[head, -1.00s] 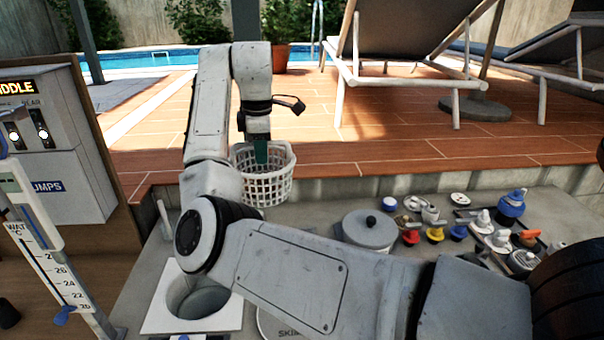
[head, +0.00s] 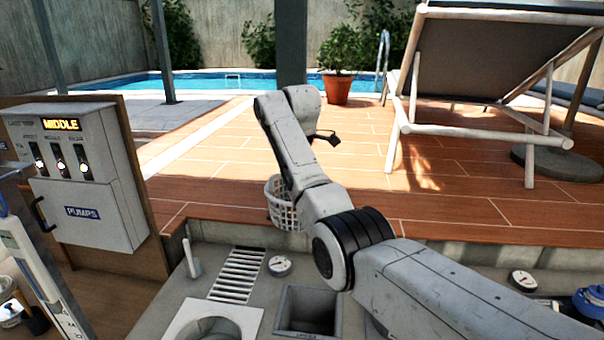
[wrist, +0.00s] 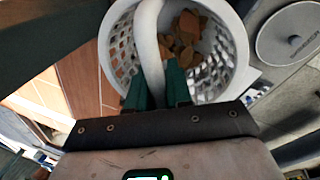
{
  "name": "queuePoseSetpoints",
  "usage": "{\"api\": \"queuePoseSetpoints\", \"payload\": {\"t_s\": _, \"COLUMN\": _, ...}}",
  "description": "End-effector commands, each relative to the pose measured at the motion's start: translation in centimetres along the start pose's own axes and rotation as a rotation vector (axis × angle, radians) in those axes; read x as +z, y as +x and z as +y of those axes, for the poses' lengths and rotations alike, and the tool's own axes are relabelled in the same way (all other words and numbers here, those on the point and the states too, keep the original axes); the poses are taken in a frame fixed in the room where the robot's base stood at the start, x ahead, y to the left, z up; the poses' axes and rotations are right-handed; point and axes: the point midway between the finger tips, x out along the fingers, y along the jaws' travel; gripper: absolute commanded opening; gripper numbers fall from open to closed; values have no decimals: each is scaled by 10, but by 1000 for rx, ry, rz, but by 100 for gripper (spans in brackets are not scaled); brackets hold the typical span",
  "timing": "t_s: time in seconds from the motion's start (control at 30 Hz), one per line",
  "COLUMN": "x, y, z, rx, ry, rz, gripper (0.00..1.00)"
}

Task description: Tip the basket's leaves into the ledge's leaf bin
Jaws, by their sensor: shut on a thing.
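The white lattice basket (wrist: 118,55) holds several brown leaves (wrist: 182,40) at its bottom in the wrist view. My gripper (wrist: 158,88) has green fingers shut on the basket's white handle (wrist: 150,45), which arches over the opening. In the head view the basket (head: 283,208) hangs by the deck edge, partly hidden by my arm; my fingers are hidden there. A square grey bin (head: 308,310) is sunk in the ledge in front of the basket, its opening dark and apparently empty. Its front label is too small to read surely.
A white-framed round opening (head: 235,318) lies left of the bin. A slatted drain (head: 237,275) and a small gauge (head: 280,265) are behind. The pump box (head: 90,180) stands at left. The raised deck edge (head: 450,235) runs behind the ledge.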

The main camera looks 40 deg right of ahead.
Motion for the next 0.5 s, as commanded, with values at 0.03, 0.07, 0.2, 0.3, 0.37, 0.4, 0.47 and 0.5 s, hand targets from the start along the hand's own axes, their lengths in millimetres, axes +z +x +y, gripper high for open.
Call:
{"api": "queuePoseSetpoints", "payload": {"t_s": 0.03, "x": -1, "y": 0, "z": 0, "rx": 13, "ry": -1, "rz": 1, "gripper": 0}}
{"api": "queuePoseSetpoints", "payload": {"t_s": 0.07, "x": -1, "y": -1, "z": -1, "rx": 24, "ry": -1, "rz": 1, "gripper": 0}}
{"api": "queuePoseSetpoints", "payload": {"t_s": 0.2, "x": 0, "y": -3, "z": -4, "rx": 80, "ry": 1, "rz": 0, "gripper": 0}}
{"api": "queuePoseSetpoints", "payload": {"t_s": 0.3, "x": 0, "y": -6, "z": -7, "rx": 134, "ry": 1, "rz": 1, "gripper": 0}}
{"api": "queuePoseSetpoints", "payload": {"t_s": 0.37, "x": 0, "y": -8, "z": -8, "rx": 169, "ry": 0, "rz": 0, "gripper": 0}}
{"api": "queuePoseSetpoints", "payload": {"t_s": 0.4, "x": 0, "y": -10, "z": -10, "rx": 192, "ry": 0, "rz": 0, "gripper": 0}}
{"api": "queuePoseSetpoints", "payload": {"t_s": 0.47, "x": 0, "y": -12, "z": -12, "rx": 230, "ry": 1, "rz": 0, "gripper": 0}}
{"api": "queuePoseSetpoints", "payload": {"t_s": 0.5, "x": 0, "y": -13, "z": -13, "rx": 257, "ry": 1, "rz": 1, "gripper": 0}}
